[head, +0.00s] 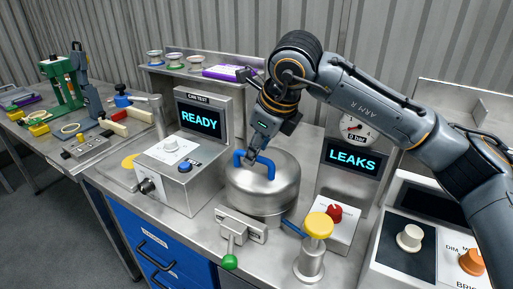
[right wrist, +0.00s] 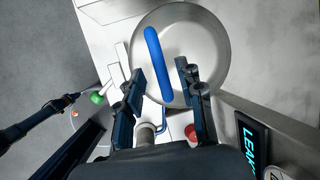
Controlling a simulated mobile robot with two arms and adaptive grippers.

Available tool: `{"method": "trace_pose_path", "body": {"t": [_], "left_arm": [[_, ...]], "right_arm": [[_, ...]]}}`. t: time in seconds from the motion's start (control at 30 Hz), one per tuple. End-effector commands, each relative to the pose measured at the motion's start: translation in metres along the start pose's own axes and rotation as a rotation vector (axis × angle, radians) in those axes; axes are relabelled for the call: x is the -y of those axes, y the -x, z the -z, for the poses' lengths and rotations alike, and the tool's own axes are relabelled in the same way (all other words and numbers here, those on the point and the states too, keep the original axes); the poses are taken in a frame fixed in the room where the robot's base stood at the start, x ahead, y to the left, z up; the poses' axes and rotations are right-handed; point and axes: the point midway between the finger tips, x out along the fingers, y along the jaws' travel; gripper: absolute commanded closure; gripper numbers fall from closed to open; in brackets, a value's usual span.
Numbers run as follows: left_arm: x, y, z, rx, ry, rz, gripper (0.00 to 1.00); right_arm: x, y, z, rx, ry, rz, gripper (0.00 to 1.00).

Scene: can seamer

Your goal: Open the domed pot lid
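The domed pot lid is a round steel dome (head: 265,188) with a blue bar handle (head: 256,163), closed on the pot at the centre of the bench. It also shows from above in the right wrist view, lid (right wrist: 205,45) and handle (right wrist: 154,50). My right gripper (head: 262,147) is over the lid, just above the handle. In the right wrist view its fingers (right wrist: 160,77) are spread, with the blue handle between them and gaps on both sides. My left gripper (right wrist: 72,98) seems to be the small dark tip at the left; its fingers are too small to read.
The READY box (head: 183,172) stands left of the pot. A LEAKS display (head: 352,158), a red knob (head: 334,213) and a yellow-topped post (head: 318,226) are on the right. A green-knobbed lever (head: 230,261) is in front. Free room around the pot is tight.

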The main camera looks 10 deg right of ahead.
Motion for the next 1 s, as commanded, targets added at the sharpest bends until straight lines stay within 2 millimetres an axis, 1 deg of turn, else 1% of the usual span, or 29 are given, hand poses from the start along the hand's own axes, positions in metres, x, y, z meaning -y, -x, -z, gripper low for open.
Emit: {"method": "trace_pose_path", "body": {"t": [0.1,0.2,0.43,0.47,0.5,0.57,0.6,0.63,1.0], "left_arm": [[-0.0001,0.0014,-0.0002,0.001,0.0,0.0,1.0],[-0.0001,0.0015,-0.0002,0.001,0.0,0.0,1.0],[0.0,0.0013,-0.0003,0.001,0.0,0.0,1.0],[-0.0001,0.0013,-0.0002,0.001,0.0,0.0,1.0],[-0.0001,0.0013,-0.0002,0.001,0.0,0.0,1.0],[0.0,0.0013,-0.0003,0.001,0.0,0.0,1.0],[0.0,0.0013,-0.0002,0.001,0.0,0.0,1.0],[0.0,0.0013,-0.0002,0.001,0.0,0.0,1.0],[0.0002,0.0039,0.0003,0.0,0.0,0.0,1.0]], "right_arm": [[-0.0003,-0.0087,-0.0003,0.001,0.0,-0.001,0.63],[-0.0003,-0.0122,-0.0003,0.001,0.001,0.0,0.63],[-0.0003,-0.0127,-0.0002,0.001,0.001,0.0,0.63],[-0.0003,-0.0127,-0.0002,0.001,0.001,0.0,0.67],[-0.0003,-0.0126,-0.0002,0.001,0.001,0.0,0.75],[-0.0003,-0.0125,-0.0002,0.001,0.001,0.0,0.87],[-0.0003,-0.0125,-0.0002,0.001,0.001,0.0,0.95],[-0.0003,-0.0124,-0.0002,0.001,0.001,0.0,1.0],[0.0017,-0.0103,-0.001,0.001,-0.003,-0.009,1.0]]}}
